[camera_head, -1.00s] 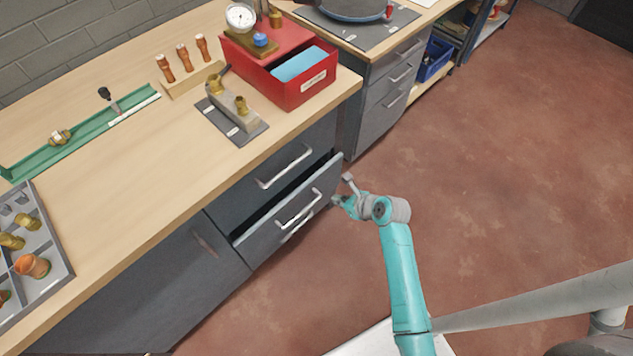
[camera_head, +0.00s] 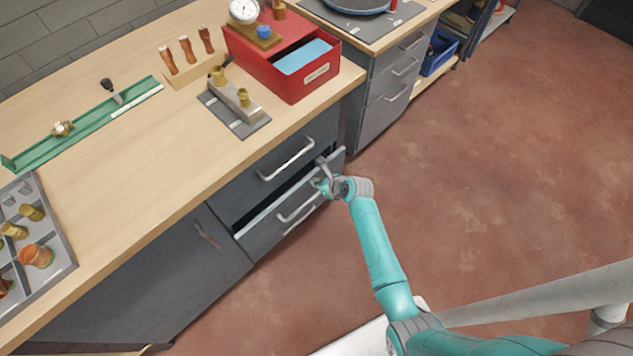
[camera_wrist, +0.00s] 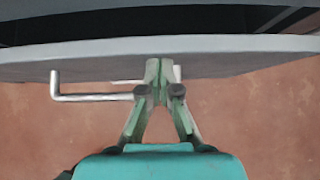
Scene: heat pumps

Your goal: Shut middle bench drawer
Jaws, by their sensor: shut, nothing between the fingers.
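The open bench drawer (camera_head: 262,236) is dark grey and stands out from the bench below a shut upper drawer (camera_head: 245,189). A dark gap shows behind its top edge. Its bar handle (camera_head: 298,208) is on the front face and shows in the wrist view (camera_wrist: 95,97). My gripper (camera_head: 322,172) is at the right part of the drawer front. In the wrist view my gripper (camera_wrist: 160,66) has its fingertips together at the front face, just under the pale top edge of the drawer front (camera_wrist: 90,47). Nothing is held. Whether the tips touch the face is unclear.
The wooden bench top (camera_head: 130,185) lies above the drawers. A red box (camera_head: 300,85) stands near its front edge, and a parts tray (camera_head: 60,245) lies at left. A second drawer unit (camera_head: 375,120) stands beyond. The red-brown floor (camera_head: 500,180) at right is clear.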

